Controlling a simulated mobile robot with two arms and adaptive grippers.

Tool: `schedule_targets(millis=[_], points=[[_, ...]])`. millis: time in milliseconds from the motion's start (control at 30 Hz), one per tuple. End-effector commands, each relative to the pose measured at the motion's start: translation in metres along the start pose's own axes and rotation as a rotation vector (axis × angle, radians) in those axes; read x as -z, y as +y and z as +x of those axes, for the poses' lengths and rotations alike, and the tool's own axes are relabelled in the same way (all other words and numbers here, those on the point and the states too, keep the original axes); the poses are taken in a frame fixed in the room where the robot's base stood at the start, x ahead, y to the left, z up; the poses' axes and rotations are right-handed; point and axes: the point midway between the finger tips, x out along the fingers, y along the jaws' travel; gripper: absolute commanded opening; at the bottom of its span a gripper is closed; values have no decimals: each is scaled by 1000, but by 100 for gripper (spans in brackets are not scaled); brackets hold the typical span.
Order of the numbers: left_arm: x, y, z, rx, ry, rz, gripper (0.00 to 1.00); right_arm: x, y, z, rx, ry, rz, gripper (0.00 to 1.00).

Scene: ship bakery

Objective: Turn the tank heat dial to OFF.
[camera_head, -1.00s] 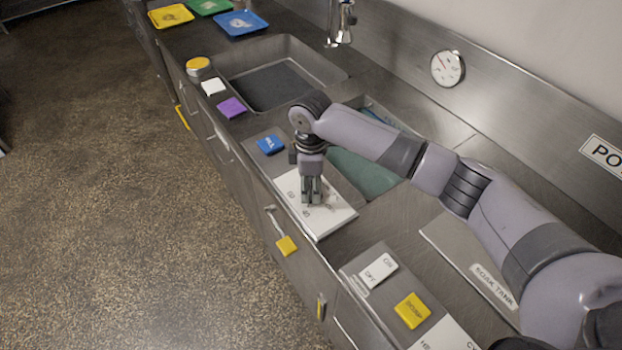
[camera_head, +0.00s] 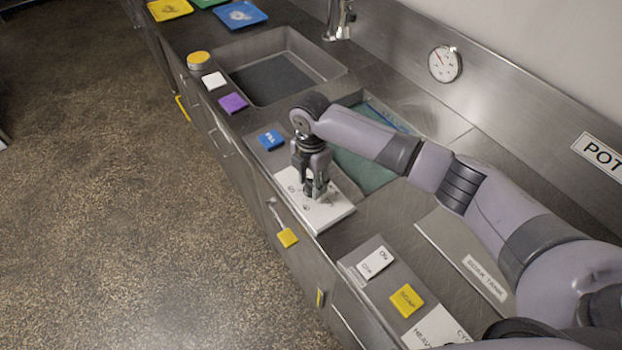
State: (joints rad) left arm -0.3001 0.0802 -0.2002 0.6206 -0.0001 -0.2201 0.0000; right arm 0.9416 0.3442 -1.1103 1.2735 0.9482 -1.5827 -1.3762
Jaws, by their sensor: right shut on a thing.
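The tank heat dial sits on a white plate (camera_head: 330,213) with small dark markings on the counter's front strip. My right gripper (camera_head: 316,194) points down over the middle of this plate, its fingers shut on the dial. The dial itself is mostly hidden by the fingers, so its setting cannot be read. My left gripper is not in view.
A blue button (camera_head: 270,140) lies beyond the plate. A white ON/OFF switch (camera_head: 375,262) and a yellow soap button (camera_head: 406,300) are nearer. A green-bottomed basin (camera_head: 365,168) lies behind the gripper, and an empty sink (camera_head: 300,52) is farther back. A round gauge (camera_head: 444,64) is on the wall.

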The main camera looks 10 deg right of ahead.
Motion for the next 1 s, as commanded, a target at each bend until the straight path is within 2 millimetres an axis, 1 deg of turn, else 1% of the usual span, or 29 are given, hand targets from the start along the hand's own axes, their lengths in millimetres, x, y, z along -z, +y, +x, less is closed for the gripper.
schedule_targets(millis=[300, 700, 733, 1000], points=[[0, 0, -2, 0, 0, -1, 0, 0, 1, -1, -4, 1, -71, 10], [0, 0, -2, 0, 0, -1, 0, 0, 1, -1, -4, 1, -78, 10], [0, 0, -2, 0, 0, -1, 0, 0, 1, -1, -4, 1, -78, 39], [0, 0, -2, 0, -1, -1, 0, 0, 0, -1, -2, 0, -76, 57]])
